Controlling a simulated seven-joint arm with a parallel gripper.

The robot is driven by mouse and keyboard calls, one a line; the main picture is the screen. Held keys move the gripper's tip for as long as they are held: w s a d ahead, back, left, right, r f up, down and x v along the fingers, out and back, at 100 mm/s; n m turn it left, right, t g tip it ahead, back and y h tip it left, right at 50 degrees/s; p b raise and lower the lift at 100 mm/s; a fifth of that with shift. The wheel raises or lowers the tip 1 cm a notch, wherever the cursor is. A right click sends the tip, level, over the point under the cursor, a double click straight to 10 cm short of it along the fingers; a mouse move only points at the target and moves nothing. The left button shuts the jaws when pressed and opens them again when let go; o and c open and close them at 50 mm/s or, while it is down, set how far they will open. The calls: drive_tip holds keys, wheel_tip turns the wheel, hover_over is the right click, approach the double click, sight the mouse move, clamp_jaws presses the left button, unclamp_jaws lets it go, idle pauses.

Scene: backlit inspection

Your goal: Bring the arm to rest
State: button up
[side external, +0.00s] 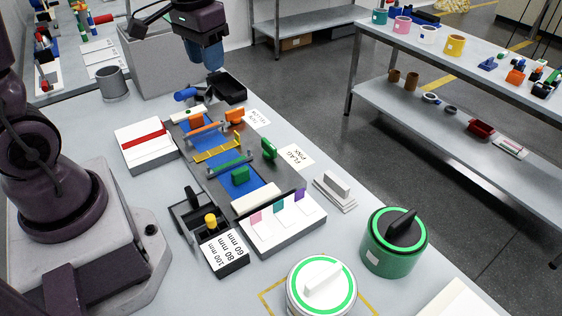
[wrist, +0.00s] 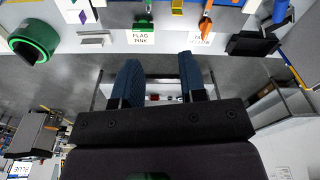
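My gripper (side external: 204,60) hangs at the top of the side external view, above the far end of the work table (side external: 340,250). It is raised clear of the things below it. In the wrist view my gripper (wrist: 157,68) shows two blue ribbed fingers set apart, with nothing between them. The open gap looks out past the table edge toward the grey floor. The arm between the base and the wrist is mostly out of frame.
Near my gripper are a grey bin (side external: 155,62), a black tray (side external: 228,88) and a grey mug (side external: 113,84). A fixture with blue panels (side external: 240,188) fills the middle. Green-ringed canisters (side external: 394,243) stand in front. A shelf table (side external: 455,105) stands apart at right.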

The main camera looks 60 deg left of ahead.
drive_tip(key=s+d+r+m+t, duration=0.2)
drive_tip(key=s+d+r+t, duration=0.2)
drive_tip(key=s+d+r, duration=0.3)
drive_tip(key=s+d, duration=0.3)
drive_tip(key=shift+s+r+m+t, duration=0.15)
drive_tip(key=shift+s+m+t, duration=0.15)
